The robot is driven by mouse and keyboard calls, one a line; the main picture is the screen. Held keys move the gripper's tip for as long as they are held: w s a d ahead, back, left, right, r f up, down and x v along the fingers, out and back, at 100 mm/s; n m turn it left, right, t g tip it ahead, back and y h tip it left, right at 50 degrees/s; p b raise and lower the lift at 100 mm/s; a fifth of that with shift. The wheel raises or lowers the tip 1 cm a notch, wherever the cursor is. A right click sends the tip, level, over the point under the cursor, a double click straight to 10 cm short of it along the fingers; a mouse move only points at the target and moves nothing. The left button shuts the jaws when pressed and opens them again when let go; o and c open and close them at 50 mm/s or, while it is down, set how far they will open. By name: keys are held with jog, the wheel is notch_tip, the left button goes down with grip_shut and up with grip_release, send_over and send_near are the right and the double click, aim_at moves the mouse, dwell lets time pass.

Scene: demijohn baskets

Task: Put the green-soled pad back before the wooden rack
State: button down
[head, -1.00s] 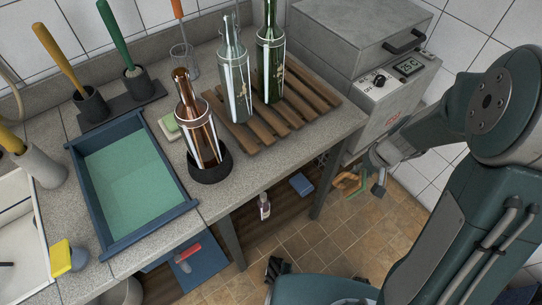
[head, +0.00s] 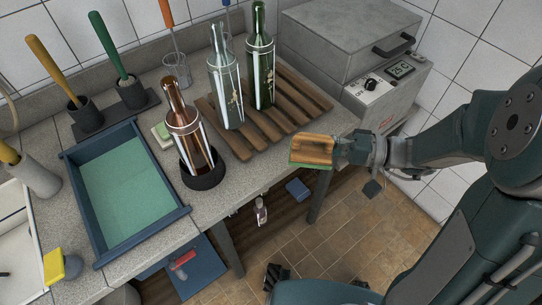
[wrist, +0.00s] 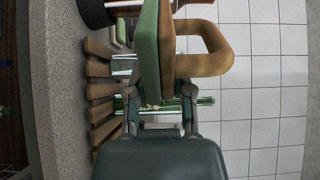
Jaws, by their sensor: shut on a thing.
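The green-soled pad (head: 311,151) has a wooden back and a green sole; it is held at the front edge of the counter, with the green sole partly showing at its left and lower side. In the wrist view the green sole (wrist: 146,45) and the tan wooden loop handle (wrist: 212,48) fill the upper middle. My gripper (head: 345,150) is shut on the pad, right of it; its fingers also show in the wrist view (wrist: 165,92). The wooden rack (head: 285,118) lies on the counter behind and left of the pad, carrying a clear bottle (head: 226,85) and a green bottle (head: 260,70).
A brown bottle (head: 184,135) stands in a dark round holder (head: 203,176) left of the rack's front. A blue tray (head: 120,238) lies farther left. A grey machine (head: 340,45) stands right of the rack. Bare counter (head: 250,175) lies before the rack.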

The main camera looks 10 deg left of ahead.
jog(key=w+a+f, duration=0.4)
jog(key=a, duration=0.3)
send_over(275, 159)
jog(key=s+d, duration=0.1)
notch_tip(275, 159, down, 4)
jog(key=shift+r, duration=0.15)
jog(key=shift+w+a+f, duration=0.25)
jog(key=shift+w+f, duration=0.05)
jog(key=shift+f, duration=0.25)
jog(key=shift+w+a+f, duration=0.1)
jog(key=shift+a+f, duration=0.05)
jog(key=shift+f, duration=0.75)
jog(key=shift+a+f, duration=0.15)
jog(key=shift+f, duration=0.7)
jog(key=shift+f, duration=0.6)
jog(key=shift+c, duration=2.4)
grip_release()
